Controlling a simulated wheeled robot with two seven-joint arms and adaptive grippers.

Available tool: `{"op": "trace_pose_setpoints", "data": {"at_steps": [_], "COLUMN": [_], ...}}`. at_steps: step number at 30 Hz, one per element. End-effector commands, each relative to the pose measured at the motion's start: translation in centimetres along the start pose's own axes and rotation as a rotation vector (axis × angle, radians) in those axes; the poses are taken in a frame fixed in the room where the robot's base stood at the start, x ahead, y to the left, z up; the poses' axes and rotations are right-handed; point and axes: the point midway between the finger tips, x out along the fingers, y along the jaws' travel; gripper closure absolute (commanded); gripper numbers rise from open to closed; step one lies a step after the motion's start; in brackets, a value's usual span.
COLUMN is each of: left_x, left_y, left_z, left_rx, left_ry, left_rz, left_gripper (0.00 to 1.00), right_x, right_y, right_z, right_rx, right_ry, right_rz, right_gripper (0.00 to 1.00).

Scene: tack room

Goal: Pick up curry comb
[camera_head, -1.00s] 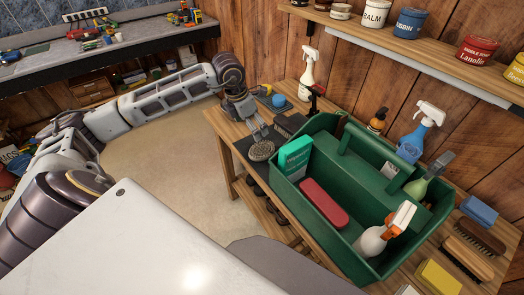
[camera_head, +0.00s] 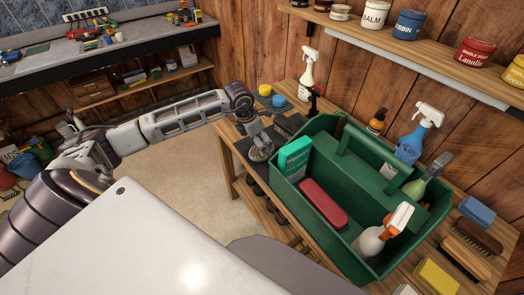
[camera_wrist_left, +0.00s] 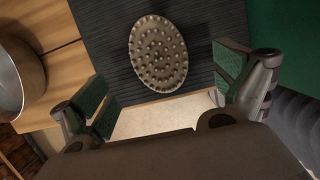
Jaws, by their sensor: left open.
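The curry comb (camera_wrist_left: 158,54) is an oval, grey-brown pad with rows of round nubs. In the left wrist view it lies on a dark ribbed mat (camera_wrist_left: 100,20), ahead of and between my fingers. In the head view the comb (camera_head: 261,153) is at the table's left edge, partly covered by my gripper. My left gripper (camera_wrist_left: 165,95) is open, its green-padded fingers apart on either side and not touching the comb. It also shows in the head view (camera_head: 260,143), coming down over the comb. My right gripper is not in view.
A green tote (camera_head: 355,262) stands close to the right of the comb, holding a teal box (camera_head: 295,157), a red case (camera_head: 323,203) and bottles. A dark brush (camera_head: 289,125) lies just behind. A metal bowl (camera_wrist_left: 20,75) is at the wrist view's left.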

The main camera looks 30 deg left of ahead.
Motion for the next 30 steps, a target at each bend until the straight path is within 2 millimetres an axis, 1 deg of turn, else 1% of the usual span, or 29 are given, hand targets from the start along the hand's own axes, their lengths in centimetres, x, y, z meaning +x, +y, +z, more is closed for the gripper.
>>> {"op": "trace_pose_setpoints", "data": {"at_steps": [10,14,23,27,30], "left_x": [0.1,0.5,2.8,4.2,4.9], "left_y": [0.0,0.0,0.1,0.1,0.1], "left_z": [0.0,0.1,0.6,0.6,0.6], "left_rx": [0.000,-0.001,-0.001,-0.002,0.000], "left_ry": [0.000,0.000,0.000,0.001,0.000], "left_rz": [0.000,0.000,-0.002,-0.002,0.000], "left_gripper": [0.02,0.02,0.02,0.02,0.02], "right_x": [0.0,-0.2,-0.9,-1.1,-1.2], "right_y": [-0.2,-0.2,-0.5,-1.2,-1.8], "right_z": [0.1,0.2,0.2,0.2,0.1], "right_rx": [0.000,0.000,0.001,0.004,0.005], "right_ry": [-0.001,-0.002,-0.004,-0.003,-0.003], "right_rz": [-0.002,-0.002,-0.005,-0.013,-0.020], "right_gripper": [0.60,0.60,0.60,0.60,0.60]}}
